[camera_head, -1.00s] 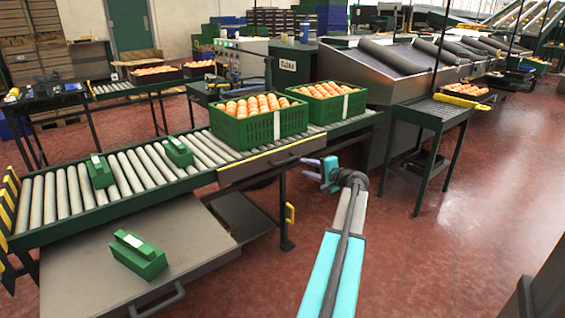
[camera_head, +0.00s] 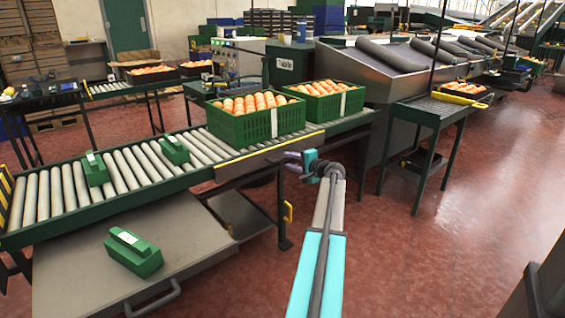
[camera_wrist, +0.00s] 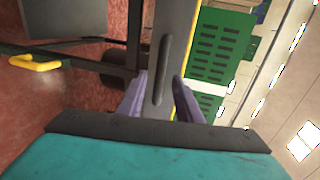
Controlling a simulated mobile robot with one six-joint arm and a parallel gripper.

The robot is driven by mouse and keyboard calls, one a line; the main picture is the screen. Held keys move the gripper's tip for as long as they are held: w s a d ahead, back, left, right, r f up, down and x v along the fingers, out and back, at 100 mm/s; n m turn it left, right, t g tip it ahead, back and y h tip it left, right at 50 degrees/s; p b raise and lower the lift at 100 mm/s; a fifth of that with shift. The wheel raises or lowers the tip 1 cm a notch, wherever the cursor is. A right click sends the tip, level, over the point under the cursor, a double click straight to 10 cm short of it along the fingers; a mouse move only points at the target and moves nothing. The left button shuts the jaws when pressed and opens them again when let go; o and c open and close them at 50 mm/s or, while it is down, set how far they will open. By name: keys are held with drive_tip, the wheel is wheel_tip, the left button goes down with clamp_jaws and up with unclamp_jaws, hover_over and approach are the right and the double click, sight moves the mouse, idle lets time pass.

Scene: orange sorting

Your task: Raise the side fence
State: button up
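The side fence (camera_head: 240,168) is a grey panel with a yellow top edge, low along the near side of the roller conveyor, in front of the green crates. My gripper (camera_head: 290,160) is at the fence's right part. In the wrist view my gripper's purple fingers (camera_wrist: 160,100) stand apart, one on each side of the handle's line. The gripper looks open; contact with the handle cannot be made out.
Two green crates of oranges (camera_head: 235,126) (camera_head: 318,107) stand on the rollers behind the fence. Green blocks lie on the rollers and on the grey lower table (camera_head: 80,270). A yellow handle (camera_head: 288,212) is below the fence.

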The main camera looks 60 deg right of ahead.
sight(285, 159)
drive_tip(key=shift+b+x, duration=0.5)
drive_tip(key=shift+x, duration=1.9)
clamp_jaws()
